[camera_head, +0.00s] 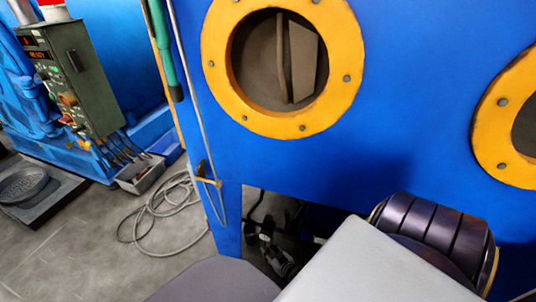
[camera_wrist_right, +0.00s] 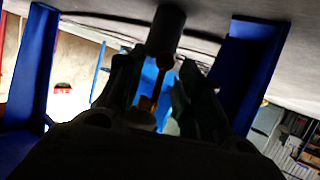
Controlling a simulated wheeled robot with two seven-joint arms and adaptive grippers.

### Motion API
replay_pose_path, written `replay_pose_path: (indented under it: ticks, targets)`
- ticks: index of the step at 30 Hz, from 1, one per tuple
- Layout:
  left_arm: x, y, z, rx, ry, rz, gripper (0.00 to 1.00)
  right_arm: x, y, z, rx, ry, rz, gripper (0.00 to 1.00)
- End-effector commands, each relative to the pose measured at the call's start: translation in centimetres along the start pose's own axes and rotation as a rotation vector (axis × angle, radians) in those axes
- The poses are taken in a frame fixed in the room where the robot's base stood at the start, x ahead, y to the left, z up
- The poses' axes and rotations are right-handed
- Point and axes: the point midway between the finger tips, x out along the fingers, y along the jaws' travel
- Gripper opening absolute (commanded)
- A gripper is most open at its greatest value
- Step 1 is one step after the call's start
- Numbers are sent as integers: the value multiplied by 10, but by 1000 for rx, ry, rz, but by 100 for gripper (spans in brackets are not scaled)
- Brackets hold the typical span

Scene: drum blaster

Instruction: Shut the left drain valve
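In the right wrist view, a dark round pipe stub (camera_wrist_right: 166,32) hangs from the grey underside of the machine. It seems to be part of the drain valve, but the picture is too dark to be sure. My right gripper (camera_wrist_right: 155,85) is just below the stub, its two dark fingers spread apart on either side of a gap. A small orange piece (camera_wrist_right: 147,103) shows between them; I cannot tell if they touch it. In the head view, my right gripper (camera_head: 267,232) is a dark shape inside the low opening under the blue machine, partly in shadow. My left gripper is not in view.
The blue machine (camera_head: 400,120) has yellow ringed ports (camera_head: 283,128). Blue legs (camera_wrist_right: 248,75) stand either side of the wrist view. A thin pipe with a yellow lever (camera_head: 208,181) runs down the machine's left corner. A coiled hose (camera_head: 150,212) and a control box (camera_head: 80,78) are at left.

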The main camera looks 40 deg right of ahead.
Motion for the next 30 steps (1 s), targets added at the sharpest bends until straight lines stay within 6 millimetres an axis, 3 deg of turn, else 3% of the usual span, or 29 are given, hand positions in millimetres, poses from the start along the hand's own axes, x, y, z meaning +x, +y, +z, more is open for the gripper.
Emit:
replay_pose_path:
  ticks: [17, 25, 30]
  targets:
    - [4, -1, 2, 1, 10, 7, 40, 11, 0, 0, 0, -1, 0, 35]
    - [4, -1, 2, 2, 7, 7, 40, 10, 0, 0, 0, -1, 0, 2]
    - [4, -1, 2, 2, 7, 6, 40, 10, 0, 0, 0, -1, 0, 0]
